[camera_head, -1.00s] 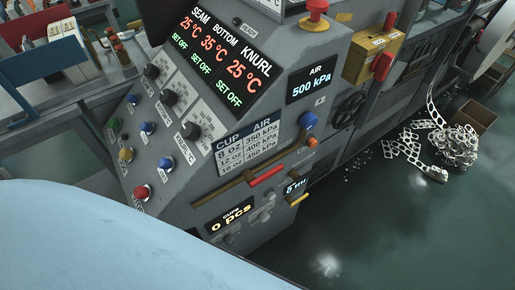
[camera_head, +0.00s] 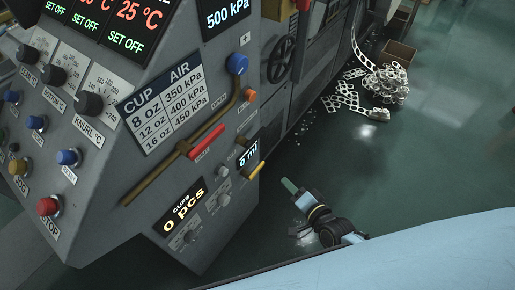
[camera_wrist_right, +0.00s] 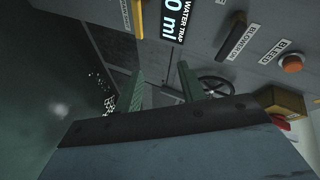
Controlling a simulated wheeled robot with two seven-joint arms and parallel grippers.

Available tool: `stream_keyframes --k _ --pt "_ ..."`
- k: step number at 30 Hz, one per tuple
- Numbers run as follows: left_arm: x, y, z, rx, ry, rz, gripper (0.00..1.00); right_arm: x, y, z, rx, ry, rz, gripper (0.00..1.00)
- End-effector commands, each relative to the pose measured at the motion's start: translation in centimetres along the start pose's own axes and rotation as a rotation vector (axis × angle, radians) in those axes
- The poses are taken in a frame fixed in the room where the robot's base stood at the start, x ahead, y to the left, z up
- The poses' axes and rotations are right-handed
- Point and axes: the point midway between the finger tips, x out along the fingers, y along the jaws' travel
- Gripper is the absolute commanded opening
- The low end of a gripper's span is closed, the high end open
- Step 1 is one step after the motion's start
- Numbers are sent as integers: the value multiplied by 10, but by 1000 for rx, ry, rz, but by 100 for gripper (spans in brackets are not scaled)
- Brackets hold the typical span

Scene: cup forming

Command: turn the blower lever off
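In the right wrist view the BLOWER label sits on the grey panel beside a short dark lever (camera_wrist_right: 232,30), between the WATER TRAP display and the orange BLEED button. I cannot clearly pick this lever out in the head view. My right gripper (camera_head: 289,186) is in the head view, off the machine's lower right edge, over the floor. In the right wrist view its two green fingers (camera_wrist_right: 162,85) stand apart with nothing between them. They appear apart from the lever. My left gripper is not in view.
The machine panel carries a red handle (camera_head: 206,142) beside a brown pipe, a yellow handle (camera_head: 255,171), an orange button (camera_head: 250,95) and a blue knob (camera_head: 237,64). A black handwheel (camera_head: 281,60) is farther back. Scrap strips (camera_head: 384,82) lie on the otherwise mostly clear floor.

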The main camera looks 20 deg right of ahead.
Motion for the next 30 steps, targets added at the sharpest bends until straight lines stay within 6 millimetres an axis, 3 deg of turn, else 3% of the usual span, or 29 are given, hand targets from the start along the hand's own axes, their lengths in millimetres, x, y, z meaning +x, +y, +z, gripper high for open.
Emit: stream_keyframes --k 1,4,9,14,30 --pt "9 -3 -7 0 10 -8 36 9 -15 -4 92 24 -86 40" --pt "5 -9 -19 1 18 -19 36 12 -52 -16 256 46 -212 40" --pt "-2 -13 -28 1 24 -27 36 11 -84 -26 400 49 -318 40" --pt "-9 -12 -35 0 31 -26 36 23 -94 -29 422 51 -334 40" --pt "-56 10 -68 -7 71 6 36 121 -123 -40 418 50 -330 40"
